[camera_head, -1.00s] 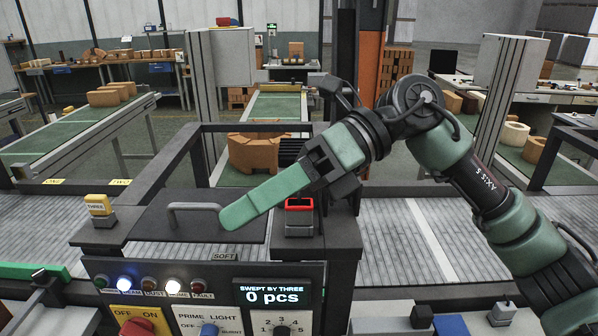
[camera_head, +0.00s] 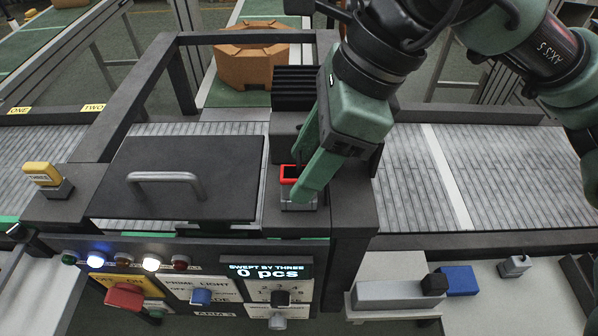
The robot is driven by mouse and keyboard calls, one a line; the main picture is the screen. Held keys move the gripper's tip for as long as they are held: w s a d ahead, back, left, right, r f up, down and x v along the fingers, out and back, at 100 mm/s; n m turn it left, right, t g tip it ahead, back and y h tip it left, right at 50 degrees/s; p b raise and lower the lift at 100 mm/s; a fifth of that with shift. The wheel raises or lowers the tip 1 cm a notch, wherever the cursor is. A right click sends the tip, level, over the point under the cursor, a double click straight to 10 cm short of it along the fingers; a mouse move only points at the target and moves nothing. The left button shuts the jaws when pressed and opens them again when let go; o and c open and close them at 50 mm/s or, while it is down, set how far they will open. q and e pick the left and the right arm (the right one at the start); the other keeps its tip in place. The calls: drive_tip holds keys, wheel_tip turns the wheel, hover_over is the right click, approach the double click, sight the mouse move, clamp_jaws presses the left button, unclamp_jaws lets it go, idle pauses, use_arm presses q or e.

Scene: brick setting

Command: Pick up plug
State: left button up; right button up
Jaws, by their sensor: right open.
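My left gripper is not in view.
A dark lid with a grey handle (camera_head: 166,183) lies left of the block. The control panel (camera_head: 205,290) is in front. Conveyor rollers (camera_head: 505,170) run to the right.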

drive_tip(key=shift+x, duration=1.05)
drive_tip(key=shift+f, duration=0.25)
clamp_jaws()
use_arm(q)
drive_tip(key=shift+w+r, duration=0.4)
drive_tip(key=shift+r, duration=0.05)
use_arm(e)
drive_tip(key=shift+w+r, duration=0.1)
drive_tip(key=shift+r, duration=0.05)
